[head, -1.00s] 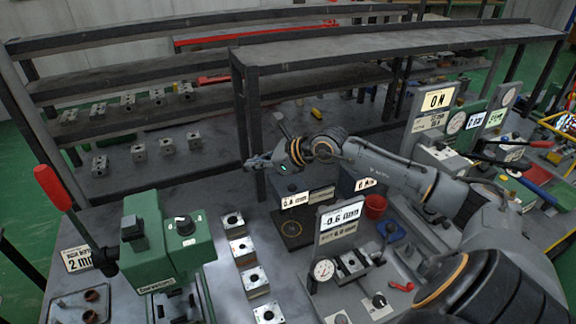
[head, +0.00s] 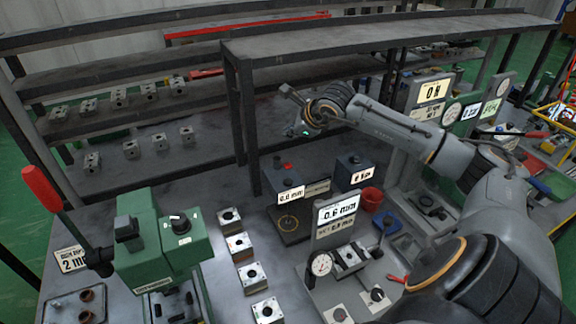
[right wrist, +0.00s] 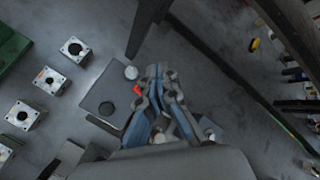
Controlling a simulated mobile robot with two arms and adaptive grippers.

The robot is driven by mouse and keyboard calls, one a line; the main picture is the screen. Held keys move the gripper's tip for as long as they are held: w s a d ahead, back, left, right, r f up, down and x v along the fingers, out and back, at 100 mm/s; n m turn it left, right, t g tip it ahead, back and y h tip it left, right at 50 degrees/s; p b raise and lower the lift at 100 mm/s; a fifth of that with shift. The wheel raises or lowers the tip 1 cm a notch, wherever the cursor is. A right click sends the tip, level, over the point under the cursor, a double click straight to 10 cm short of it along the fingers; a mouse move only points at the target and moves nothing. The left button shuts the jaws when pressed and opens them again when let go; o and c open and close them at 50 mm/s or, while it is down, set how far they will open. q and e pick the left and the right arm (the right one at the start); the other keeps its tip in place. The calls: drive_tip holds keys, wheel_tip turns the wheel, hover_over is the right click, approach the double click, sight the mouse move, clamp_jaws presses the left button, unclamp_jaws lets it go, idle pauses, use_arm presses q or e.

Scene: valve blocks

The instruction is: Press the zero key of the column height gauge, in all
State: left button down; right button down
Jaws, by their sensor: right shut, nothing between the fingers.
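A dark box-shaped gauge (head: 283,177) with a small display (head: 290,197) reading about 0.0 mm stands on a dark plate in the middle of the head view. A red key (head: 287,165) and a dark round knob are on or near its top. I take it for the height gauge, but cannot read a key label. The right wrist view shows a red key (right wrist: 137,89) just left of my fingers. My right gripper (head: 286,90) is shut and empty, raised well above the gauge. Its fingers also show in the right wrist view (right wrist: 160,72). My left gripper is out of view.
A 0.6 mm display (head: 336,208) and a dial gauge (head: 320,264) stand in front. A red cup (head: 371,198) is to the right. A green press (head: 160,240) and a row of metal blocks (head: 239,246) are to the left. A dark shelf frame (head: 390,35) stands behind.

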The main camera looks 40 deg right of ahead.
drive_tip(key=b, duration=0.2)
hover_over(290, 167)
wheel_tip(290, 167, down, 6)
drive_tip(key=shift+f, duration=0.15)
drive_tip(key=shift+f+b, duration=0.7)
drive_tip(key=shift+w+f+b, duration=0.1)
drive_tip(key=shift+f+b, duration=0.35)
drive_tip(key=shift+b, duration=0.05)
idle(0.4)
drive_tip(key=shift+f+b, duration=0.4)
drive_tip(key=shift+b, duration=0.35)
drive_tip(key=shift+f+b, duration=0.45)
drive_tip(key=shift+b, duration=0.2)
idle(0.3)
drive_tip(key=shift+r, duration=0.85)
